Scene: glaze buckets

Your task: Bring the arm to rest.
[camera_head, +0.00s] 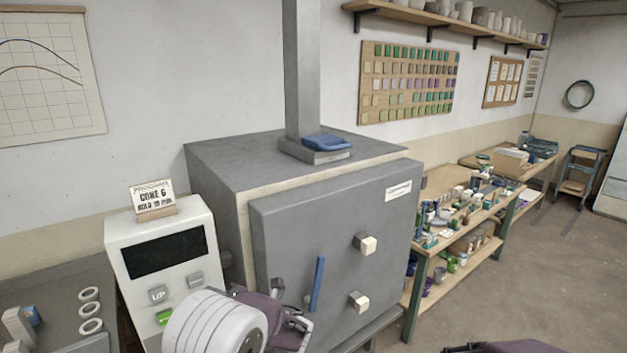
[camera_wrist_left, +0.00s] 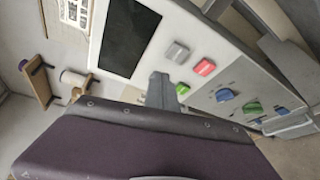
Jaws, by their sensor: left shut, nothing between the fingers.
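My left gripper (camera_wrist_left: 162,88) is shut and empty in the left wrist view, its grey fingertips in front of the control box's button panel. I cannot tell whether the fingertips touch the panel. In the head view my left arm's white wrist and purple gripper body stand low in front of the kiln, right of the control box (camera_head: 190,217); the fingertips are not clear there. The control box has a dark display (camera_head: 165,253) and several buttons, including a red button (camera_wrist_left: 205,67). A purple part of mine shows at the bottom right edge; no right fingers show.
The grey kiln (camera_head: 335,240) has a blue handle (camera_head: 317,284) and two pale knobs close to my left gripper. A dark table (camera_head: 50,285) with white rings is at left. A crowded workbench (camera_head: 437,243) stands at right, with open floor (camera_head: 540,270) beyond it.

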